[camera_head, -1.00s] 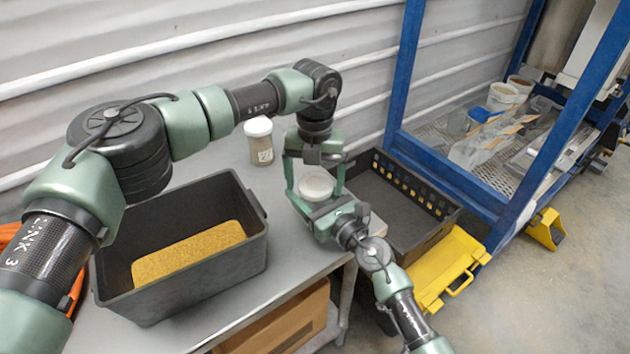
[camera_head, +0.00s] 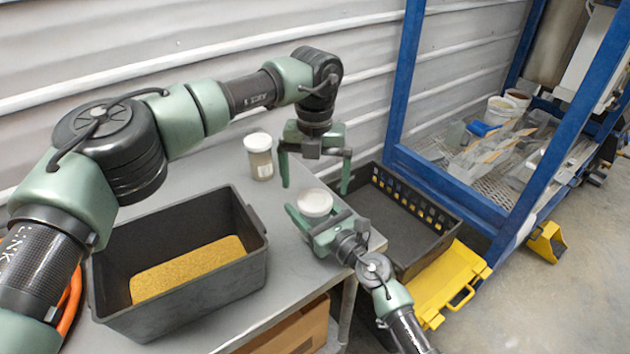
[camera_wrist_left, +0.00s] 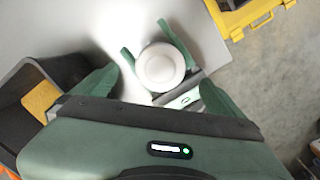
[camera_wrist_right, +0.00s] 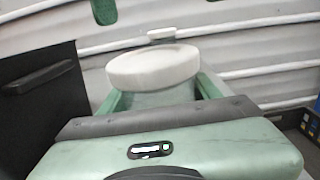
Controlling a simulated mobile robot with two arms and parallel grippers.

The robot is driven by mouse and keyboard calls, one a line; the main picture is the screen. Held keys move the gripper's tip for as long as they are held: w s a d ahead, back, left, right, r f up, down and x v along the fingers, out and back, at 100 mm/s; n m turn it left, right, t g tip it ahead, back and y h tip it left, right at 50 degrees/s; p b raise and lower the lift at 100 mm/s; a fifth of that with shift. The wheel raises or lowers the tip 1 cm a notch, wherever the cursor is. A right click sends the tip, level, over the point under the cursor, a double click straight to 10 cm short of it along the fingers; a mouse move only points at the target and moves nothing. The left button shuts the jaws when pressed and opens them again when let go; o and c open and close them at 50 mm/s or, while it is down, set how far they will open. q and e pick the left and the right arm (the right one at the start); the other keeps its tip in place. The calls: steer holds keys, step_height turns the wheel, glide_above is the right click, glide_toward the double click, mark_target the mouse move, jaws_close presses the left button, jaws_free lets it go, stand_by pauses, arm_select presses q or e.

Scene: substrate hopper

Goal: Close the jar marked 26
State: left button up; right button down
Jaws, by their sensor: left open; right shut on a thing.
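A jar with a round white lid (camera_head: 314,202) on top is held upright by my right gripper (camera_head: 312,214), which is shut around its body. In the right wrist view the lid (camera_wrist_right: 154,66) sits on the pale jar body (camera_wrist_right: 158,98) and looks level. My left gripper (camera_head: 315,186) is open and empty, pointing down just above the lid, with its fingers apart from it. The left wrist view looks down on the lid (camera_wrist_left: 160,66). No marking can be read on this jar. A second white-lidded jar (camera_head: 259,158) stands at the table's back; its label is unreadable.
A dark bin (camera_head: 118,318) with yellow granular material stands on the grey table (camera_head: 213,160) at left. A black crate (camera_head: 440,235) is to the right of the grippers. A blue frame (camera_head: 398,100) and a yellow case (camera_head: 452,285) are further right.

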mark_target(315, 222)
arm_select(q)
step_height(315, 222, up, 11)
steer(key=shift+r, duration=0.15)
arm_select(e)
steer(key=shift+c, duration=1.3)
jaws_free()
steer(key=shift+d, duration=0.1)
steer(key=v, duration=0.7)
steer(key=shift+s, duration=0.1)
arm_select(q)
steer(key=shift+r, duration=0.15)
arm_select(e)
steer(key=shift+s+d, duration=0.2)
